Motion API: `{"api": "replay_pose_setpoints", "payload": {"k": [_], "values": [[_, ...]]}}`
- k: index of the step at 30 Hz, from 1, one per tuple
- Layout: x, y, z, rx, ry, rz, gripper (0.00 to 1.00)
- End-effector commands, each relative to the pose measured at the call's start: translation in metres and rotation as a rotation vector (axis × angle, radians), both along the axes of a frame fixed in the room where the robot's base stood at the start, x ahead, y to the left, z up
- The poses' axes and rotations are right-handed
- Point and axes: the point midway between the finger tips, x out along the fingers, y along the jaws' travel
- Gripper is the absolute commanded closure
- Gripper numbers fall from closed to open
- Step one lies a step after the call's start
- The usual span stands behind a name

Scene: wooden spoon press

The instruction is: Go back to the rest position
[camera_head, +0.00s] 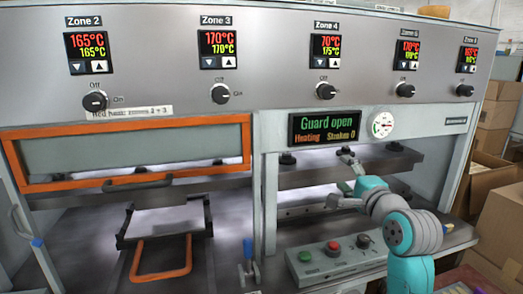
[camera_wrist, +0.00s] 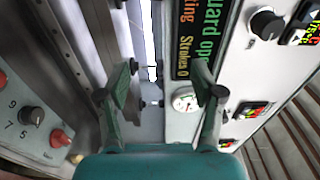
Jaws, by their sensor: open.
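My gripper (camera_head: 347,158) is at the right bay of the press (camera_head: 490,125), below the display and above the button box, with the teal arm reaching in from the lower right. In the wrist view my gripper (camera_wrist: 172,92) has its two fingers spread apart with nothing between them. The press front and its gauge show beyond the fingers, sideways in that view.
The display (camera_head: 325,128) reads "Guard open" and "Heating". The button box (camera_head: 345,262) with green, red and black controls lies close below my arm. An orange-framed guard (camera_head: 130,122) and an orange handle (camera_head: 160,277) are at left. Cardboard boxes (camera_head: 497,215) stand at right.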

Motion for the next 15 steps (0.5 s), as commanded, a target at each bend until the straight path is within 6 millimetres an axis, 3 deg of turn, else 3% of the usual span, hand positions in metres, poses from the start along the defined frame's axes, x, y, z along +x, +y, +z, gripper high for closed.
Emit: {"api": "replay_pose_setpoints", "payload": {"k": [1,3,8,15], "values": [[-0.005,0.001,-0.026,-0.021,0.009,-0.007,0.33],[-0.013,0.001,-0.055,-0.058,0.012,-0.021,0.33],[-0.036,0.003,-0.118,-0.147,0.018,-0.047,0.33],[-0.084,0.007,-0.204,-0.294,0.032,-0.082,0.33]]}}
